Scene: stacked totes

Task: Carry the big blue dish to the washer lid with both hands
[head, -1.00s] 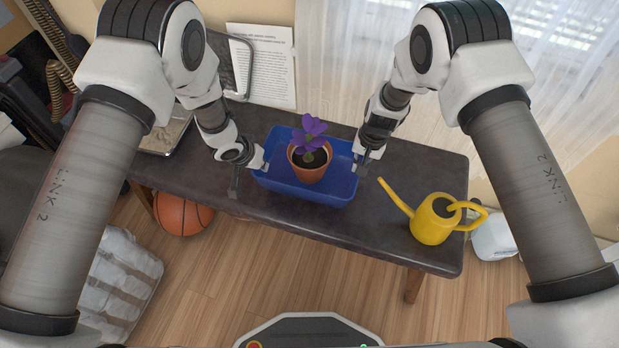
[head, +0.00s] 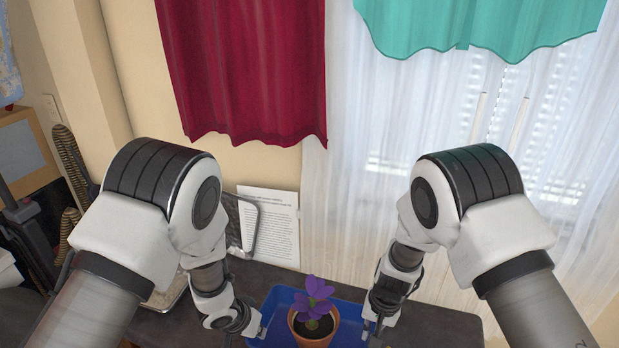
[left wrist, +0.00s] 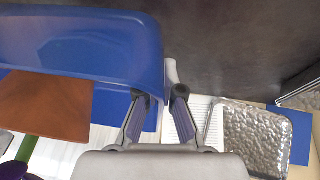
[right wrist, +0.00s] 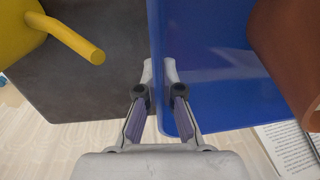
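The big blue dish (head: 286,298) shows at the bottom of the head view, cut off by the lower edge. A terracotta pot (head: 318,334) with a purple flower (head: 316,296) stands in it. My left gripper (head: 262,332) is at the dish's left side. In the left wrist view its fingers (left wrist: 163,85) are closed around the dish wall (left wrist: 120,55), one finger partly hidden by it. My right gripper (head: 372,334) is at the right side. In the right wrist view its fingers (right wrist: 160,80) pinch the wall (right wrist: 190,60). No washer lid is recognisable.
The dark table (head: 440,318) lies under the dish. A yellow watering can (right wrist: 75,35) stands right of it. A printed sheet (head: 270,225) and a metal-framed object (head: 247,225) are behind, with curtains (head: 245,70) above.

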